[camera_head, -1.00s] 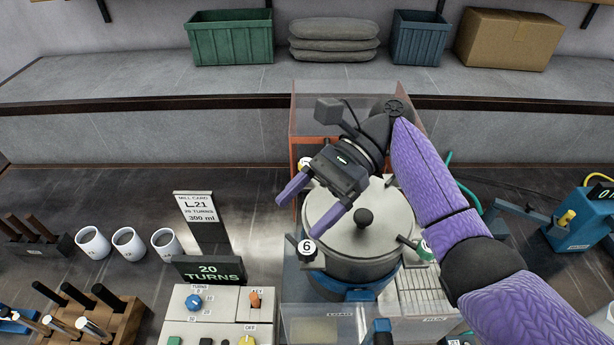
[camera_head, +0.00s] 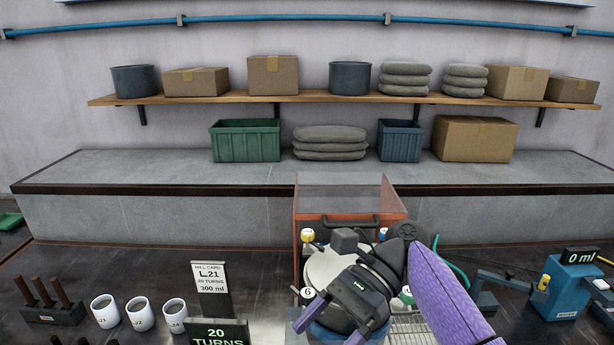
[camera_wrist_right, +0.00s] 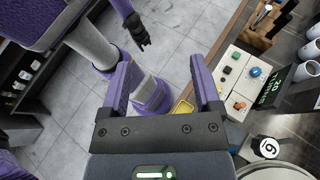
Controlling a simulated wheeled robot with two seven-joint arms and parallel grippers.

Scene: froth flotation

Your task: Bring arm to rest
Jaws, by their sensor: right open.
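My right gripper (camera_head: 334,325) is over the steel mill drum (camera_head: 322,268) in the head view, its purple fingers spread and pointing down to the left. In the right wrist view my right gripper (camera_wrist_right: 160,65) is open with nothing between the fingers. The drum's edge (camera_wrist_right: 275,172) shows at the lower right there. My purple right arm covers part of the drum and lid. My left gripper (camera_wrist_right: 141,36) hangs clear of the bench over the floor in the right wrist view; its jaws are too small to read. It is not in the head view.
The "20 TURNS" display (camera_head: 218,334), mill card (camera_head: 211,288) and white cups (camera_head: 139,313) stand left of the drum. A clear-sided guard (camera_head: 345,200) stands behind it. A blue dispenser (camera_head: 570,285) is at right. Grey floor (camera_wrist_right: 65,110) is open beside the bench.

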